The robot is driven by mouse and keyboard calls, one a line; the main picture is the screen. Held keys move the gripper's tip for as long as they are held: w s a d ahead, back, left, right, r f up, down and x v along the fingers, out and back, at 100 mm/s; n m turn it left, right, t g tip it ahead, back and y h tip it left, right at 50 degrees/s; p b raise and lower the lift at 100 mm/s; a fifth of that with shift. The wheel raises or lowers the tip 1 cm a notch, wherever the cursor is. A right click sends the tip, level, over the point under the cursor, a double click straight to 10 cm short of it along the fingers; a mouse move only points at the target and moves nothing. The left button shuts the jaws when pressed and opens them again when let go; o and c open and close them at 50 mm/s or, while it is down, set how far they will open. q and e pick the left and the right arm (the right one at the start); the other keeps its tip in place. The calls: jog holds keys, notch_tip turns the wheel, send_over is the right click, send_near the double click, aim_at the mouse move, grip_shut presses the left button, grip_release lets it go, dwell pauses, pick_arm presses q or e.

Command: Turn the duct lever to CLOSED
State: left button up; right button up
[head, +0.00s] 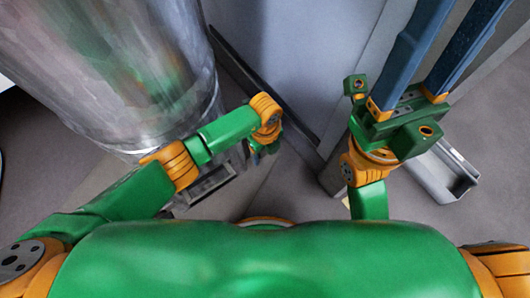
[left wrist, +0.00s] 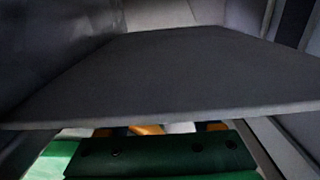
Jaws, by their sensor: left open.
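A shiny metal cylinder (head: 130,70), which looks like the duct, stands at the upper left of the head view. I cannot make out the duct lever or any CLOSED mark in either view. My left gripper (head: 262,150) points down, small and dark, below its orange wrist, right of the cylinder; its jaws are open, and I see nothing held. My right gripper (head: 437,52) has two long blue fingers set wide apart, with nothing visible between them. In the left wrist view a dark grey flat plate (left wrist: 160,75) fills most of the picture and may hide what lies behind it.
A grey frame-like box (head: 210,185) sits below the cylinder, by my left forearm. A pale panel (head: 320,50) with a dark edge stands at the top middle. A grey metal channel (head: 455,180) lies at the right. Bare floor (head: 290,190) shows between my arms.

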pick_arm(q)
grip_shut()
dwell(1.3)
